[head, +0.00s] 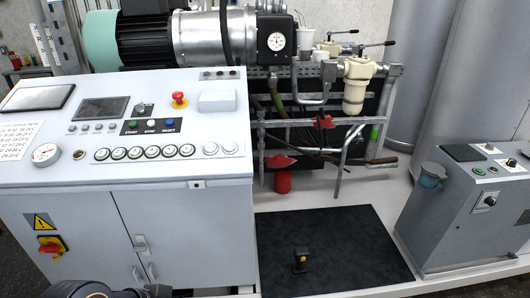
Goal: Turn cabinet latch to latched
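The grey control cabinet (90,225) stands at the left of the head view, with two doors under its sloped panel. A small metal latch plate (141,243) sits near the seam between the doors, above two door handles (151,272). It is too small to tell which way the latch is turned. A small fitting (197,184) is on the cabinet's front edge. A dark rounded part of my own arm shows at the bottom left edge, below the doors. No gripper fingers show.
A red and yellow rotary switch (52,247) sits on the left door under a warning sign. A red emergency button (179,98) stands on the panel. A black mat (330,250) lies right of the cabinet. A smaller grey console (450,225) stands far right.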

